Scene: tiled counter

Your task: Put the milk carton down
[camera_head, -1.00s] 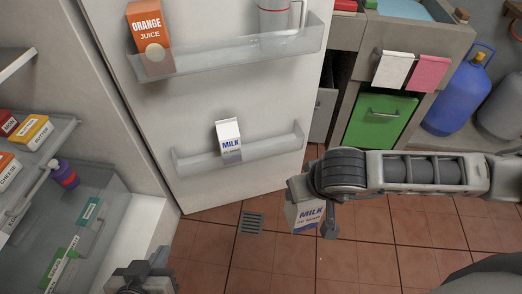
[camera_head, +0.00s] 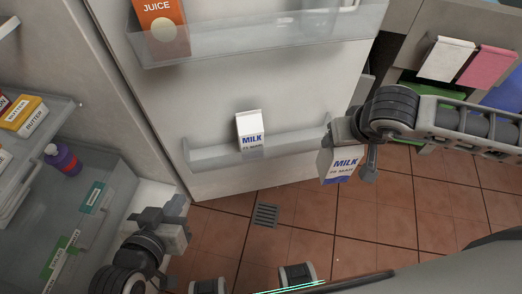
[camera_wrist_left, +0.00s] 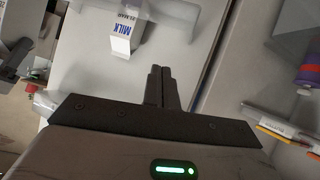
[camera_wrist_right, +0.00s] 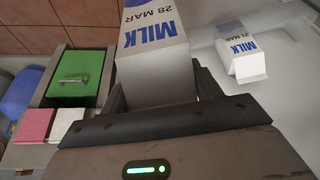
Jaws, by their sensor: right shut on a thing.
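One white milk carton (camera_head: 341,164) with blue print is held in my right gripper (camera_head: 350,150), right of the fridge door's lower shelf and apart from it. In the right wrist view this carton (camera_wrist_right: 155,50) sits between the fingers. A second milk carton (camera_head: 249,130) stands in the lower door shelf (camera_head: 295,148); it also shows in the right wrist view (camera_wrist_right: 241,52) and the left wrist view (camera_wrist_left: 122,32). My left gripper (camera_head: 165,213) is low at the fridge opening. Its fingers (camera_wrist_left: 161,85) are together and empty.
An orange juice carton (camera_head: 160,28) stands in the upper door shelf (camera_head: 250,40). Fridge shelves with butter (camera_head: 24,114) and a purple bottle (camera_head: 62,158) are at left. The lower door shelf has free room right of its carton.

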